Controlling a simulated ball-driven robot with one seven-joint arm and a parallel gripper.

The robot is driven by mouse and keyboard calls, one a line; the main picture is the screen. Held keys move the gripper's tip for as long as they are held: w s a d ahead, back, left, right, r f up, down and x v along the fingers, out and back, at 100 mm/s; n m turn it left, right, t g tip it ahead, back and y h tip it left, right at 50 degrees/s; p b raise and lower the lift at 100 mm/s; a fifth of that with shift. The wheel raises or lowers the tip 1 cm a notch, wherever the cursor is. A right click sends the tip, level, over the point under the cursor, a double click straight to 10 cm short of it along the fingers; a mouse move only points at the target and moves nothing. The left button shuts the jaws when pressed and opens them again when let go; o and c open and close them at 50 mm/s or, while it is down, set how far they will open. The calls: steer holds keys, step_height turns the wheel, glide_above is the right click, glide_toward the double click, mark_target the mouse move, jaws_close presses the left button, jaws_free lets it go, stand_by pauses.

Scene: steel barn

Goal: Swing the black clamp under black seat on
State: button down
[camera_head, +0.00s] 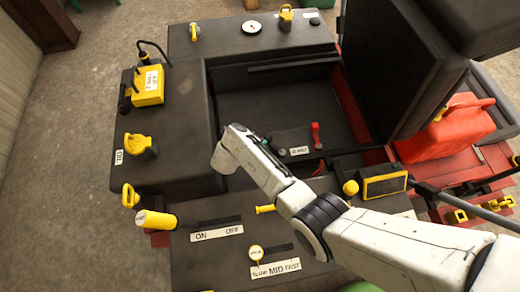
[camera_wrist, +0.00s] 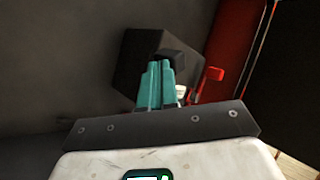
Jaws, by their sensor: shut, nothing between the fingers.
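The black seat (camera_head: 385,62) is tipped up at the right of an open black bay in the head view. In the bay sits a dark block (camera_wrist: 143,65) with a white label (camera_head: 299,151). A red clamp (camera_head: 316,135) stands at the label's right; it also shows in the wrist view (camera_wrist: 208,80). A small dark grey piece (camera_head: 282,152) left of the label may be the black clamp; I cannot be sure. My gripper (camera_wrist: 160,70) has teal fingers shut together and empty, pointing at the block. Whether they touch it, I cannot tell. The fingers hide part of it.
A red fuel can (camera_head: 450,130) stands at the right. Bay walls and the raised seat enclose my gripper.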

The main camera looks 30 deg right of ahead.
steer(key=d+m+g+b, duration=0.1)
steer(key=b, duration=0.1)
steer(key=w+m+g+b, duration=0.1)
steer(key=b, duration=0.1)
steer(key=w+d+m+g+b, duration=0.1)
steer(key=m+b, duration=0.1)
steer(key=shift+d+f+h, duration=0.3)
steer(key=shift+f, duration=0.05)
steer(key=m+g+b, duration=0.1)
steer(key=d+m+g+b, duration=0.1)
steer(key=m+g+b, duration=0.1)
steer(key=shift+w+d+r+m, duration=0.1)
steer(key=shift+w+d+m, duration=0.05)
steer(key=shift+w+m, duration=0.15)
steer(key=shift+d+r+m+g+b, duration=0.2)
steer(key=shift+d+m+g+b, duration=0.25)
steer(key=shift+b, duration=0.7)
steer(key=shift+r, duration=0.1)
